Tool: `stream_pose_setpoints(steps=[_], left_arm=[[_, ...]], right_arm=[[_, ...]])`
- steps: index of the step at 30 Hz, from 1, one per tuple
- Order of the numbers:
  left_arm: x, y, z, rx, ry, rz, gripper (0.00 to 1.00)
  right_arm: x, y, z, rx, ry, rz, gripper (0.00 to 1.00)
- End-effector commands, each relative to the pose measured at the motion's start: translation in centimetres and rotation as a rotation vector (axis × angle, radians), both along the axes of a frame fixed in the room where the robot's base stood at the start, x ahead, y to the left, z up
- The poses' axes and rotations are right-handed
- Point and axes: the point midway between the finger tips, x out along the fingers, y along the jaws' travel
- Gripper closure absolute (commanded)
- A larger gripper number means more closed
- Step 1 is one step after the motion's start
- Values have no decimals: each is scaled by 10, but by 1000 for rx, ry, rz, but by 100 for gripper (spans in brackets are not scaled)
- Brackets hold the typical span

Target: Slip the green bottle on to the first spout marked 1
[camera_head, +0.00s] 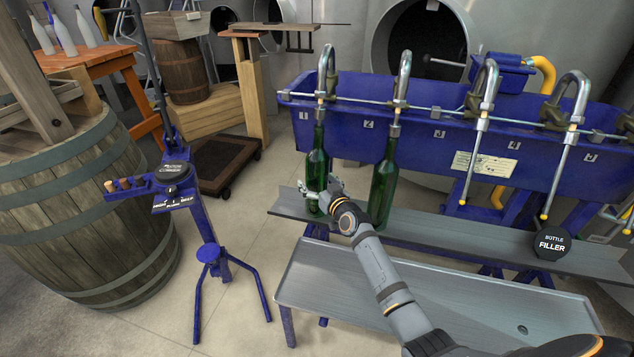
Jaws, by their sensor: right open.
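A green bottle (316,165) stands upright on the grey shelf, below the first spout (321,100) by the label 1. The spout's lower end meets the bottle's mouth, and its tube appears to run into the neck. My right gripper (322,193) is open at the lower part of this bottle, with its fingers close around or beside the glass; contact is hard to tell. A second green bottle (384,180) stands under the spout marked 2 (403,75). My left gripper is not in view.
The blue filler trough (420,125) carries further empty spouts to the right. The shelf (445,225) has free room right of the second bottle. A grey drip tray (400,295) lies below. A blue corker (210,230) and a barrel (75,210) stand left.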

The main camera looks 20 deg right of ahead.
Motion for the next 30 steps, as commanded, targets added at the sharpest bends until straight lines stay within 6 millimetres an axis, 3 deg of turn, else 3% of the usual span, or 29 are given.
stream_pose_setpoints(steps=[7, 15, 19, 24, 30], left_arm=[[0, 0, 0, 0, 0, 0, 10], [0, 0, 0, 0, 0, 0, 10], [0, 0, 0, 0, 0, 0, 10], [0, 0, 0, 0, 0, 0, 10], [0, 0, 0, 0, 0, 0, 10]], right_arm=[[-17, -2, -2, -4, 6, 1, 9], [-81, -9, 5, -5, 4, 1, 9], [-104, -11, 9, -4, 4, 0, 9], [-118, -12, 12, 0, 1, 0, 9], [-119, -12, 12, 0, 0, 0, 9]])
